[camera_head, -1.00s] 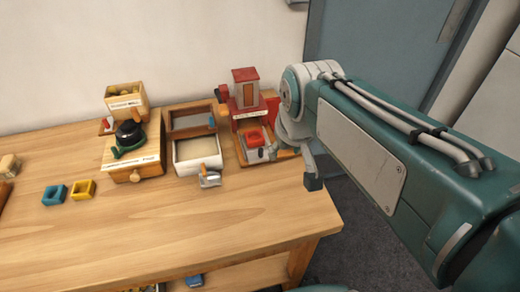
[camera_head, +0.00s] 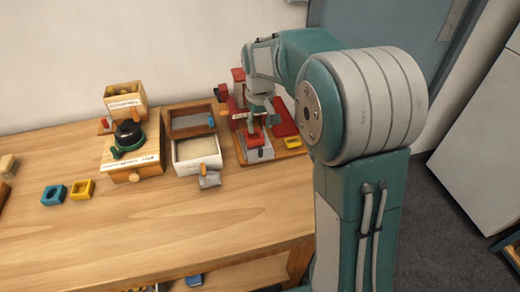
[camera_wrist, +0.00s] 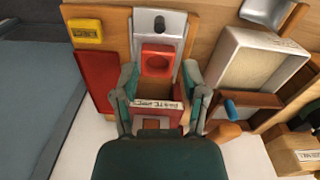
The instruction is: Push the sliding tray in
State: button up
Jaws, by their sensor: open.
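The silver sliding tray (camera_head: 259,155) sticks out at the front of the red machine (camera_head: 238,103) on its wooden base. In the wrist view the tray (camera_wrist: 160,20) carries a square red piece with a round recess (camera_wrist: 157,60). My gripper (camera_wrist: 160,80) is open and empty, its fingers apart on either side of the machine's labelled front (camera_wrist: 157,104). In the head view my gripper (camera_head: 257,112) is over the machine and hides part of it. I cannot tell whether the fingers touch anything.
A red pad (camera_head: 283,118) and a yellow block (camera_head: 292,142) lie right of the tray. On its left are a cream bin (camera_head: 198,168) with a grey scoop (camera_head: 209,180) and a wooden box with a drawer (camera_head: 133,170).

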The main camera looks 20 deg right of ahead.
aim_at(260, 156)
notch_tip(260, 156, down, 10)
jog(key=shift+f, duration=0.15)
dwell(0.3)
grip_shut()
